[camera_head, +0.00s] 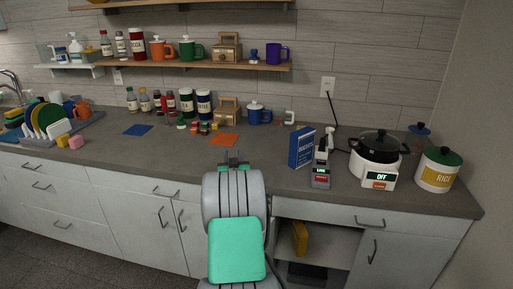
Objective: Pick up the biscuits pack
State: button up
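The biscuits pack appears to be the upright blue box (301,147) with pale lettering, too small to read surely. It stands on the counter (270,178) right of centre, beside a small grey device. My arm rises at the lower middle, and my gripper (233,163) shows small and dark at its far end, over the counter's front part. It is to the left of the blue box and apart from it. The fingers are too small and partly hidden to show whether they are open or shut.
A grey device with a lit display (321,167) stands close to the right of the box. Farther right are a cooker (376,160) and a rice canister (438,170). An orange cloth (224,139) lies left of the box. Bare counter lies between my gripper and the box.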

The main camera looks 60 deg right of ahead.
aim_at(301, 140)
jog(key=u, duration=0.55)
jog(key=i, duration=1.65)
jog(key=z, duration=2.3)
